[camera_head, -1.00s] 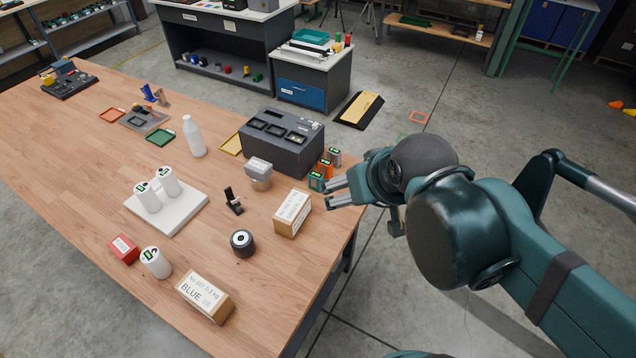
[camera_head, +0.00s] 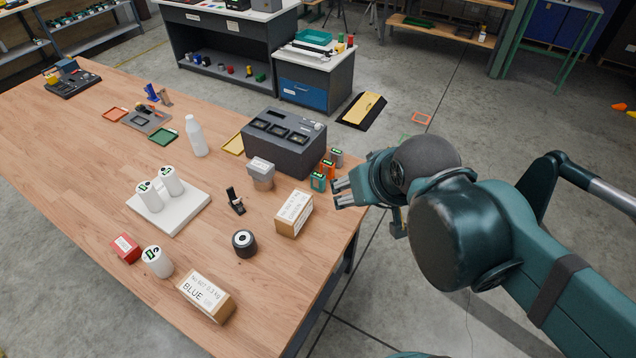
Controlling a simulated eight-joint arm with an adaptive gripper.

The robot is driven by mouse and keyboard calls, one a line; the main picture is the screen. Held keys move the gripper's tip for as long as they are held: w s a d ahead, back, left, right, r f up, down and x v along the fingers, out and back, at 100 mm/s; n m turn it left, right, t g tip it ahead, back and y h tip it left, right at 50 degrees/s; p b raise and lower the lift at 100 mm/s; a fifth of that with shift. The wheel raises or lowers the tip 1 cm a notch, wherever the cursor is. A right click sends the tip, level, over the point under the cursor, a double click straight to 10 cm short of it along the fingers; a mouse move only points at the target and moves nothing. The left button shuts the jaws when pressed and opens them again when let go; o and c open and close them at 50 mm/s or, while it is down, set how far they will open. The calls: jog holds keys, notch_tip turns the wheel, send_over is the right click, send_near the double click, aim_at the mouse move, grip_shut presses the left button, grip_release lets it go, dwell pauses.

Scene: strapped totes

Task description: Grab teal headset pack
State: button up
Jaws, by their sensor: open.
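The teal headset pack (camera_head: 318,182) stands upright on the wooden table near its right edge, in front of the dark grey box. It is small, with a dark top that carries a green label. An orange pack (camera_head: 327,168) and a grey pack (camera_head: 337,157) stand in a row behind it. My gripper (camera_head: 337,192) is open, just to the right of the teal pack, with its fingers pointing left towards it. The fingertips look very close to the pack; I cannot tell whether they touch it. Nothing shows between the fingers.
A dark grey box (camera_head: 284,143) stands behind and left of the packs. A grey-lidded cup (camera_head: 261,174) and a labelled carton (camera_head: 294,213) stand left and in front. A black round item (camera_head: 244,243) is nearer. The floor right of the table (camera_head: 80,170) is clear near my arm.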

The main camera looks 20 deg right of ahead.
jog(key=shift+w, duration=0.15)
jog(key=m+g+h+b, duration=0.3)
jog(key=m+g+b, duration=0.15)
jog(key=m, duration=0.45)
send_over(316, 178)
jog(key=s+a, duration=0.1)
jog(key=s, duration=0.1)
jog(key=shift+t, duration=0.45)
jog(key=f, duration=2.5)
jog(key=shift+w+a+f+b, duration=0.1)
jog(key=shift+a+f+b, duration=0.1)
jog(key=shift+f+b, duration=0.2)
jog(key=shift+w+a+f, duration=0.1)
jog(key=shift+w+f, duration=0.15)
jog(key=shift+f, duration=0.45)
jog(key=shift+x, duration=1.3)
jog(key=shift+f, duration=0.1)
